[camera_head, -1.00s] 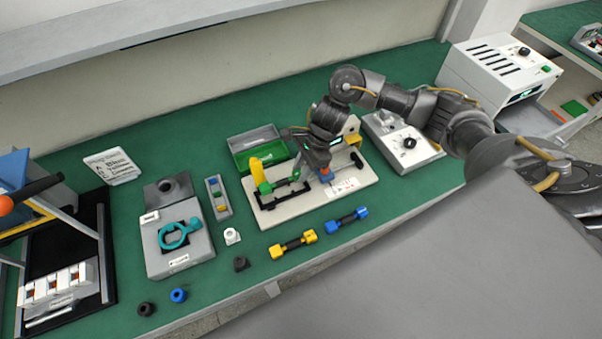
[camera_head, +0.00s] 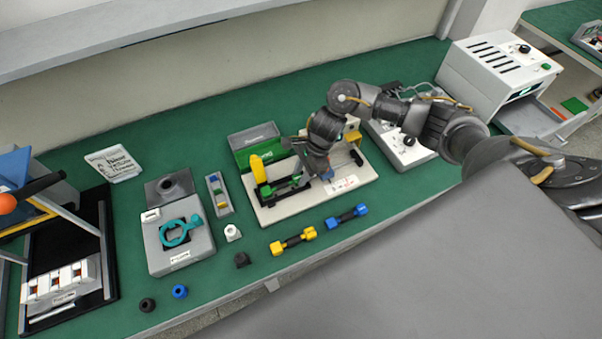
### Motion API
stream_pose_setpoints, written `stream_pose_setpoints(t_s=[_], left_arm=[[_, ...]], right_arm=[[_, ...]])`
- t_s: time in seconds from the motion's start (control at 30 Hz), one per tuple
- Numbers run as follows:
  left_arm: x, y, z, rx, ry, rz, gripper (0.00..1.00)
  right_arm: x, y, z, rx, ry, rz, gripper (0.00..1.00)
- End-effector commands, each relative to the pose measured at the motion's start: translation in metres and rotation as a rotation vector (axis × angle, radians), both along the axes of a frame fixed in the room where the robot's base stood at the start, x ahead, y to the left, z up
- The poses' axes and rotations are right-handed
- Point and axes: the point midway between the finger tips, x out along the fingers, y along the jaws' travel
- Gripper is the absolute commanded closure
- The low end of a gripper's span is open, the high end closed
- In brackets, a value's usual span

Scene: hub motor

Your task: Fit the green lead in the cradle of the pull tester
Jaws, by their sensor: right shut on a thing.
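The pull tester (camera_head: 275,213) is a cream base plate with a yellow upright lever (camera_head: 258,169) at its left and a black rod at its right end. The green lead (camera_head: 297,182) shows as a small green part with dark pieces beside it, low over the left half of the plate. My right gripper (camera_head: 318,174) points down over the middle of the plate, close to the lead, and is shut on it. The fingertips are mostly hidden by the wrist. I cannot tell whether the lead touches the cradle. My left gripper is not in view.
A green tray (camera_head: 242,156) stands behind the tester. A yellow lead (camera_head: 292,242) and a blue lead (camera_head: 346,217) lie in front of it. A grey fixture with a teal ring (camera_head: 178,232) is at the left. A white box with a knob (camera_head: 398,148) stands close at the right.

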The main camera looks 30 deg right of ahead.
Motion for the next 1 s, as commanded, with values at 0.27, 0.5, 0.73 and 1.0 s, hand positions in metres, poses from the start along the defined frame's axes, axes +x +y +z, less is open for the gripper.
stream_pose_setpoints(t_s=[0.27, 0.5, 0.73, 1.0], left_arm=[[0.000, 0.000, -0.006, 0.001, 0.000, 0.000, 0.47], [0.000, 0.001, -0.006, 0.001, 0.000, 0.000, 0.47], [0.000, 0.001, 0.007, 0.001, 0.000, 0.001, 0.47], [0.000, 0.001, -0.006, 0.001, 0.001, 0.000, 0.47]], right_arm=[[0.000, 0.000, -0.004, 0.000, 0.000, 0.000, 1.00], [-0.001, 0.000, -0.004, -0.001, 0.001, -0.001, 0.52], [-0.001, 0.000, 0.006, -0.001, 0.003, -0.001, 0.52], [0.000, -0.018, 0.045, -0.002, -0.006, 0.003, 0.52]])
